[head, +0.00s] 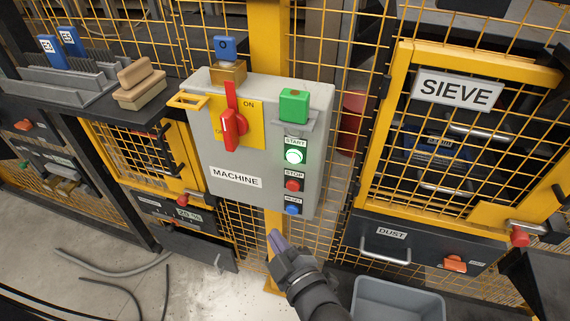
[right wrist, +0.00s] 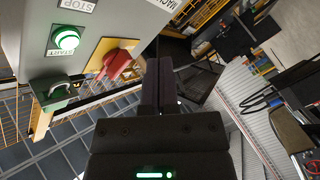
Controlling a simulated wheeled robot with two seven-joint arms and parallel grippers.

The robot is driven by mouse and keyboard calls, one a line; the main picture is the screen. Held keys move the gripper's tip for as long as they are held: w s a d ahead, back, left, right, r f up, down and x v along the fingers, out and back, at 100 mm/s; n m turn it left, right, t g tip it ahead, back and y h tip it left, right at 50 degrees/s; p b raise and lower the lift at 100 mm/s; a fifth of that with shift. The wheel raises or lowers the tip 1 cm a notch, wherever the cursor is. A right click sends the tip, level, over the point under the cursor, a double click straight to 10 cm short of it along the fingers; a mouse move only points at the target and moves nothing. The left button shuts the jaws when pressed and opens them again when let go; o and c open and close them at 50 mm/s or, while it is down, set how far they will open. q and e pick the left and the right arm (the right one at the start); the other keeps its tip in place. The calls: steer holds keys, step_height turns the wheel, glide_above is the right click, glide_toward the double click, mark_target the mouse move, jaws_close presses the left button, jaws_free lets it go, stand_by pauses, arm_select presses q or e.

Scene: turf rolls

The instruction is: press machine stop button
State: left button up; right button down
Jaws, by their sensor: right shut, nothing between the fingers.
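The grey machine box (head: 212,155) is mounted on a yellow post. The red stop button (head: 292,186) sits on its right side under a STOP label, between the lit green start button (head: 295,156) above and the blue reset button (head: 292,210) below. My right gripper (head: 276,240) is shut and empty, below and a little left of the buttons, apart from the box. In the right wrist view, my shut fingers (right wrist: 160,85) show beside the box, with the start button (right wrist: 67,40) lit; the stop button is out of that view. My left gripper is not in view.
A red rotary switch (head: 229,128) on a yellow plate is on the box's left part.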

steer(key=b, duration=0.4)
glide_toward(287, 187)
steer(key=shift+w+a+f, duration=0.55)
steer(key=shift+w+a, duration=1.25)
steer(key=shift+a, duration=0.35)
steer(key=shift+w+d+r, duration=0.15)
steer(key=shift+w+d, duration=0.05)
steer(key=shift+w, duration=0.3)
steer(key=shift+w, duration=0.1)
steer(key=shift+w+d, duration=0.1)
steer(key=shift+w, duration=0.2)
steer(key=shift+w+d+b, duration=0.15)
steer(key=shift+w+b, duration=0.2)
steer(key=shift+w, duration=0.05)
steer(key=shift+s, duration=0.1)
stand_by(0.5)
steer(key=shift+s+a+p, duration=0.25)
steer(key=shift+s+p, duration=0.45)
